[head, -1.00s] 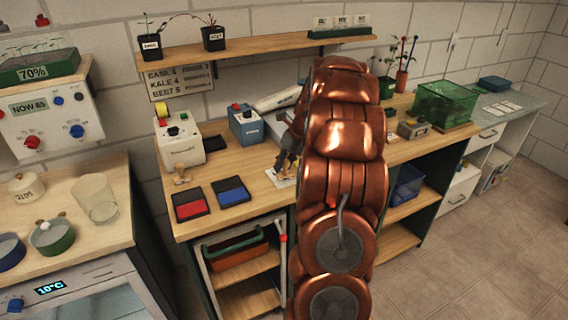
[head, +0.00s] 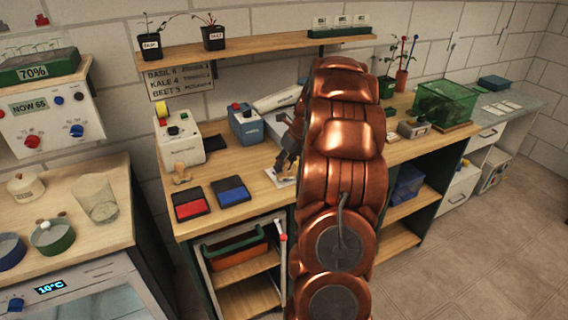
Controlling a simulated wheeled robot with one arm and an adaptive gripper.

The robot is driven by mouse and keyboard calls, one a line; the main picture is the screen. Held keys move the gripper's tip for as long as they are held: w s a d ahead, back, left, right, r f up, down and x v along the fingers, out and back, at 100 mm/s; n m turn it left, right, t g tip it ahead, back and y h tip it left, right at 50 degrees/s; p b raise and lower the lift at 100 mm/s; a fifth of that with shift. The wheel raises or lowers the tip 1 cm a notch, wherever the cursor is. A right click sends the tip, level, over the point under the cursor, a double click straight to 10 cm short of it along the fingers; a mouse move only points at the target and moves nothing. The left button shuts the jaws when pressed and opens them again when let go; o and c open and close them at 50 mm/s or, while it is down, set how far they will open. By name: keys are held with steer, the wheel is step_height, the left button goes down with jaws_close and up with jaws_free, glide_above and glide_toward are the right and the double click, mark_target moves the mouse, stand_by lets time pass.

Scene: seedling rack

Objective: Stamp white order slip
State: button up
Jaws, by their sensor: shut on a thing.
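A white order slip (head: 275,182) lies on the wooden bench, partly hidden by my gripper and arm. My gripper (head: 287,170) points down over the slip. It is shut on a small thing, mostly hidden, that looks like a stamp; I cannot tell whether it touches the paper. A red ink pad (head: 190,205) and a blue ink pad (head: 231,192) lie side by side to the left of my gripper.
A cream machine (head: 180,140) and a blue-grey box (head: 245,124) stand behind the pads. A green crate (head: 445,104) is at the right. A shelf (head: 260,46) with pots hangs above. Some bare bench lies between the boxes and pads. My arm hides the bench's middle.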

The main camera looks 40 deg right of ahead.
steer(key=shift+f, duration=0.35)
stand_by(0.7)
steer(key=shift+r+p, duration=3)
steer(key=shift+r, duration=0.55)
steer(key=shift+a, duration=0.1)
